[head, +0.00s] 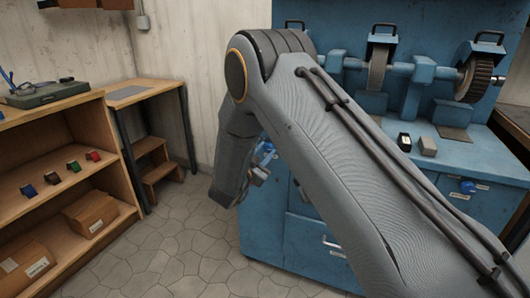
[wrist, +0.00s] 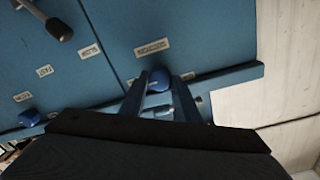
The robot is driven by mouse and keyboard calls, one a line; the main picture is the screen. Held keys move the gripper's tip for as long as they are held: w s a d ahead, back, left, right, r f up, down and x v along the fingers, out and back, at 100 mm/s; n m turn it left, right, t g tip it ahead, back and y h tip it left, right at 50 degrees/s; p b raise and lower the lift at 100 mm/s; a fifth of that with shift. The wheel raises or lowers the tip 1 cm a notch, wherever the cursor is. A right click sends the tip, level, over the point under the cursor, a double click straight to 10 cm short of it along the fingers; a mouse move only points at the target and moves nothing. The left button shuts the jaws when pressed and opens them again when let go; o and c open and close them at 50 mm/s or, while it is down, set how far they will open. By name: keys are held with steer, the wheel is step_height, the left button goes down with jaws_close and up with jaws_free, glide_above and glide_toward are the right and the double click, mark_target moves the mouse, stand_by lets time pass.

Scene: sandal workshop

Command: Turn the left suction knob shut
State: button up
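The left suction knob (head: 264,150) is a small blue knob near the left end of the blue machine (head: 488,208), partly hidden by my arm in the head view. In the wrist view the knob (wrist: 158,80) shows between the two fingertips of my gripper (wrist: 161,84). The fingers stand apart, and I see narrow gaps beside the knob, so the gripper looks open around or just in front of it. Contact cannot be made out. My gripper (head: 257,176) is small and dark in the head view. A pale label (wrist: 152,47) sits beside the knob.
Another blue knob (head: 467,186) is at the machine's right; a blue knob (wrist: 28,118) also shows at the wrist view's lower left. A dark-ended handle (wrist: 55,26) juts out there. Grinding wheels (head: 377,68) stand on top. A wooden shelf (head: 60,115) is left, with clear floor between.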

steer(key=c, duration=0.3)
steer(key=n+p, duration=0.1)
steer(key=n, duration=0.3)
steer(key=shift+p, duration=0.35)
steer(key=n+p, duration=0.1)
steer(key=n, duration=0.3)
steer(key=shift+n, duration=0.4)
steer(key=n+p, duration=0.1)
steer(key=n, duration=0.3)
steer(key=shift+n+t+p, duration=0.3)
steer(key=n+p, duration=0.1)
steer(key=n, duration=0.3)
steer(key=shift+n, duration=0.4)
